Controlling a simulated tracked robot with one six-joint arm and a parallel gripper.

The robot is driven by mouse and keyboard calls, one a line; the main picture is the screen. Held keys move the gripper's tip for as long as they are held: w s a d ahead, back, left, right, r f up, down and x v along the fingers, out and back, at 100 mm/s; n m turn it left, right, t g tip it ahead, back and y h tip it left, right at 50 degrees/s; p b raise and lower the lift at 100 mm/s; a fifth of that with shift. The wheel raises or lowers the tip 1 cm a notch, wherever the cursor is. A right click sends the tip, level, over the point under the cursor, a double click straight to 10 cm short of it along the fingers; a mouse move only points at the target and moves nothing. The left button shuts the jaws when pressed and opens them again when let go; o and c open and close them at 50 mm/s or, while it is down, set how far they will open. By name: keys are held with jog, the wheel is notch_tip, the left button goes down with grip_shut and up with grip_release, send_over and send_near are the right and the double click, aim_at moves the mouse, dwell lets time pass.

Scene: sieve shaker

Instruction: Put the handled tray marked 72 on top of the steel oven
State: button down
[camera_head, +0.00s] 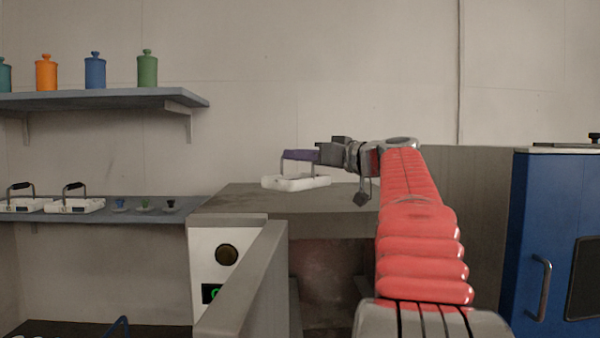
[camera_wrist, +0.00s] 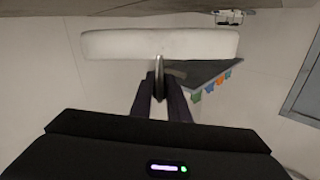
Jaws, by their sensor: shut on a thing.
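A white handled tray (camera_head: 295,183) hangs level from my gripper (camera_head: 300,156), over the flat grey top of the steel oven (camera_head: 243,198). I cannot tell whether the tray touches that top or hovers just above it. No number is readable on it. In the wrist view, the fingers of my gripper (camera_wrist: 160,90) are shut on the thin dark handle, with the white tray (camera_wrist: 160,44) beyond them. The oven's control panel (camera_head: 227,283), with a dark knob and green display, faces me, and its front looks open.
Two more handled trays (camera_head: 74,205) and several small knobbed items stand on a lower shelf (camera_head: 150,214) at left. Coloured canisters (camera_head: 95,72) stand on the upper shelf (camera_head: 120,100). A blue cabinet (camera_head: 530,220) stands at right. The oven top around the tray looks clear.

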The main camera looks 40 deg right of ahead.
jog(key=shift+f, duration=1.8)
jog(key=shift+f, duration=0.1)
jog(key=c, duration=1.7)
grip_release()
jog(key=shift+s, duration=0.25)
jog(key=s, duration=0.7)
jog(key=s+d, duration=0.1)
jog(key=s, duration=0.3)
jog(key=shift+s, duration=0.25)
